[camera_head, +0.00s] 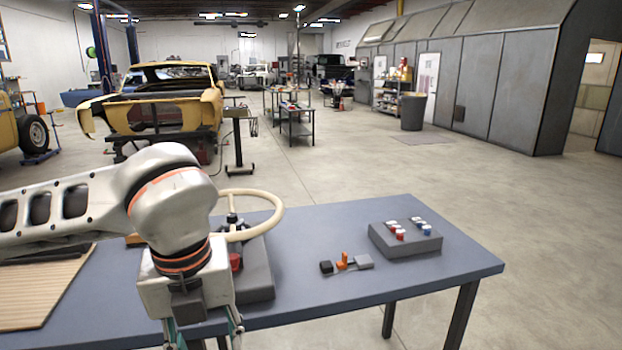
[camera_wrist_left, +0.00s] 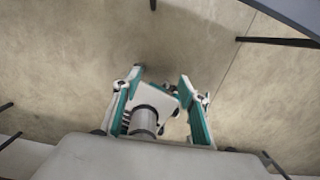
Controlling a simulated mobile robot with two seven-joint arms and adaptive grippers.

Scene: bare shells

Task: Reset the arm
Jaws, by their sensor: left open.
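My left arm comes in from the left in the head view and bends down at the near edge of the blue-grey table (camera_head: 325,298). My left gripper (camera_head: 208,337) points down there, and its fingertips are cut off by the bottom of the picture. In the left wrist view the left gripper (camera_wrist_left: 161,82) has its two teal fingers apart, with nothing between them but a view of my own base and floor. My right gripper is in neither view.
On the table are a cream steering wheel (camera_head: 262,232) on a grey base, a small black, orange and grey part (camera_head: 343,262), a grey block (camera_head: 405,243) with red, white and blue pieces, and a ribbed tan mat (camera_head: 40,293). Concrete floor (camera_head: 500,215) lies clear to the right.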

